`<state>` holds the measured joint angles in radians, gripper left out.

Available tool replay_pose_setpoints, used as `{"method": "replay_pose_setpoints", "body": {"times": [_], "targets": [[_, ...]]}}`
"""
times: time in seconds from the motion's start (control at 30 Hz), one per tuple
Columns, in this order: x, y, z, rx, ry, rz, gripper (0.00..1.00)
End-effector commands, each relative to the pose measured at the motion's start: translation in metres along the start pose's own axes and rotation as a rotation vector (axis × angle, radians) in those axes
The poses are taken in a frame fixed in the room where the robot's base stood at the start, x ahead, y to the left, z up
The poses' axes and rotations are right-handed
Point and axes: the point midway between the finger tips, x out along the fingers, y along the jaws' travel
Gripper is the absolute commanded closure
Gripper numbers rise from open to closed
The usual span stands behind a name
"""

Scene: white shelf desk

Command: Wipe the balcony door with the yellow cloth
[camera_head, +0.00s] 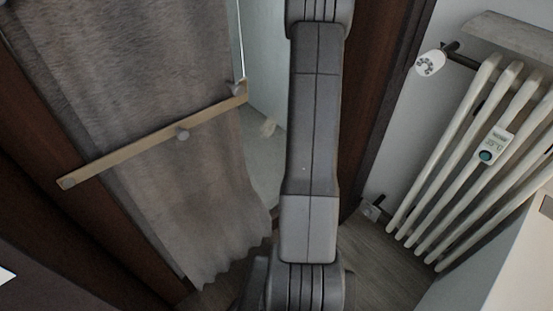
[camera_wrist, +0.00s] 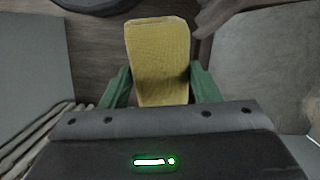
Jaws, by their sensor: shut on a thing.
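The yellow cloth (camera_wrist: 160,62) stands out in the wrist view as an upright, textured yellow block between my green fingers. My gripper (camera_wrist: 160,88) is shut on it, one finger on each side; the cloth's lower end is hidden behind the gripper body. The balcony door appears in the head view as a dark brown frame (camera_head: 388,95) with a pale pane (camera_head: 262,70), partly covered by a grey-brown curtain (camera_head: 150,80). My arm crosses in front of the door and hides part of it. The gripper and cloth do not show in the head view. I cannot tell whether the cloth touches the door.
A wooden rail with knobs (camera_head: 150,140) crosses the curtain. A white ribbed radiator (camera_head: 470,150) with a small meter (camera_head: 492,146) and a valve knob (camera_head: 430,63) stands at the right. Wood floor (camera_head: 380,262) shows below. A pale surface (camera_head: 515,255) fills the lower right corner.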

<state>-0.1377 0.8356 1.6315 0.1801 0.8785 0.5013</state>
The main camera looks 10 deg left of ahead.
Motion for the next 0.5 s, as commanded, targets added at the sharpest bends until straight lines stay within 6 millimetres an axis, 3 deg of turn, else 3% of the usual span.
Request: {"method": "replay_pose_setpoints", "body": {"times": [0.03, 0.2, 0.5], "targets": [[0.023, -0.002, 0.001, 0.087, -0.050, -0.026, 0.63], [0.050, -0.018, 0.019, 0.384, -0.256, -0.148, 0.63], [0.072, -0.058, 0.035, 0.809, -0.622, -0.518, 0.63]]}}
